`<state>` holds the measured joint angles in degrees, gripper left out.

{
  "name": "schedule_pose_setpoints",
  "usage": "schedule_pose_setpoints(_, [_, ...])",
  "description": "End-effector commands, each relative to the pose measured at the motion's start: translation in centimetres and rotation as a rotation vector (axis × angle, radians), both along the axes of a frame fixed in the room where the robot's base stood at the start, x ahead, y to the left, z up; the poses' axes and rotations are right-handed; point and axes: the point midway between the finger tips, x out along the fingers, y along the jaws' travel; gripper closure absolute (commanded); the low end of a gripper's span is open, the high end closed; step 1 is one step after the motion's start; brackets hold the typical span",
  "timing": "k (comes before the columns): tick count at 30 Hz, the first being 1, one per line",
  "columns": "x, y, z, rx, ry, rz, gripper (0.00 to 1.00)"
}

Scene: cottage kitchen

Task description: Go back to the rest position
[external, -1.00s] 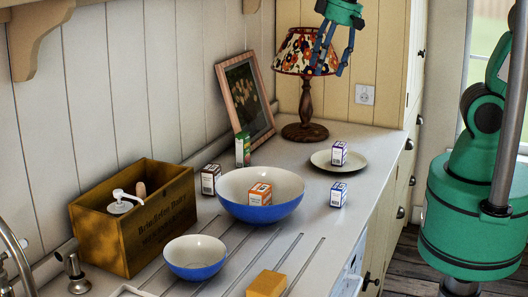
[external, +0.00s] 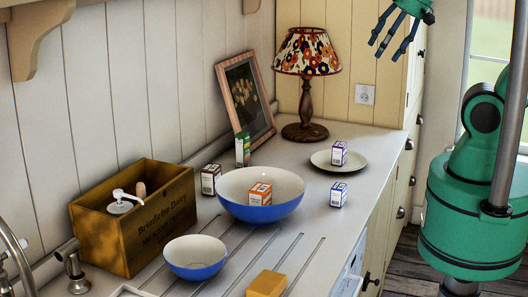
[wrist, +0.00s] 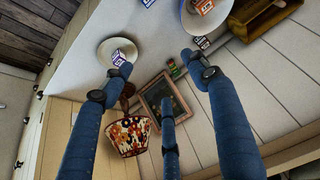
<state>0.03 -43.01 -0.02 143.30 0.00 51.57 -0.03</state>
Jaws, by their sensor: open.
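My gripper (external: 386,32) is at the top right of the external view, above the counter's right end and in front of the cream cupboard. Its blue fingers are spread and hold nothing. In the wrist view the fingers (wrist: 165,95) are also apart, with no object between them. A small purple-marked box (external: 339,153) stands on a pale plate (external: 322,162), below and left of my gripper. An orange box (external: 260,193) sits inside the large blue and white bowl (external: 240,206).
A floral lamp (external: 307,55) and a framed picture (external: 247,98) stand at the back. A blue box (external: 338,194), a dark box (external: 210,179), a green box (external: 243,149), a small bowl (external: 195,257), a yellow block (external: 267,284) and a wooden crate (external: 150,225) are on the counter.

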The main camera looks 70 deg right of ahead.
Motion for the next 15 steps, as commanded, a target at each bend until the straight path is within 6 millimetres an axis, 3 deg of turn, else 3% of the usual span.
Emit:
schedule_pose_setpoints(8, [0.0, 0.0, -0.6, 0.000, 0.000, 0.000, 0.41])
schedule_pose_setpoints(15, [0.0, 0.0, -3.5, 0.000, 0.000, 0.000, 0.41])
